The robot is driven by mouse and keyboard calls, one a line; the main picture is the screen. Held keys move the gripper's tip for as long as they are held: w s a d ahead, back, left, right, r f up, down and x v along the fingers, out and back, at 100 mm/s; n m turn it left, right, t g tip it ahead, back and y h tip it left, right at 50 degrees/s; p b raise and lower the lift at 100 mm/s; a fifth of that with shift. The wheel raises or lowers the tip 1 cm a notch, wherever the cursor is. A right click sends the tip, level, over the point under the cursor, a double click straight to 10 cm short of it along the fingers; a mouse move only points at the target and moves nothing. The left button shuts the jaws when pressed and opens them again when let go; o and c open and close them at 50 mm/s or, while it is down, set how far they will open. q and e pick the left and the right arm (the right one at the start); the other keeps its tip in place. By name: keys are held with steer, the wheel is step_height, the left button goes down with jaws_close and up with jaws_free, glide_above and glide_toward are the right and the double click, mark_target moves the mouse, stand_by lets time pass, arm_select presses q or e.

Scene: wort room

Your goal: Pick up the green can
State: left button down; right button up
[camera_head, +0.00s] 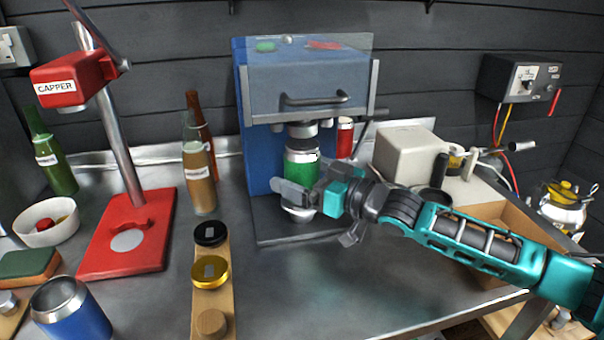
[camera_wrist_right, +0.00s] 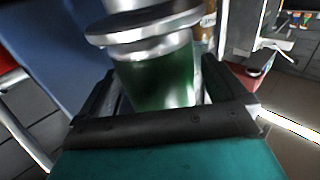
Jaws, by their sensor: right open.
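The green can (camera_head: 301,170) stands upright in the blue machine (camera_head: 258,150), under a silver head (camera_head: 302,130) and above a round silver base (camera_head: 298,214). In the right wrist view the green can (camera_wrist_right: 160,78) is large and blurred, with a silver disc at its top end. My right gripper (camera_head: 318,212) is open at the can's lower part. In the wrist view its two dark fingers stand on either side of the can, and I cannot tell whether they touch it. My left gripper is not in view.
A red can (camera_head: 345,138) stands behind on the right, near a beige box (camera_head: 405,155). Bottles (camera_head: 199,175) and a red capper (camera_head: 125,235) are to the left. A wooden strip with lids (camera_head: 212,270) lies in front.

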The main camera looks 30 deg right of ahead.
steer(key=shift+r, duration=0.1)
steer(key=c, duration=1.3)
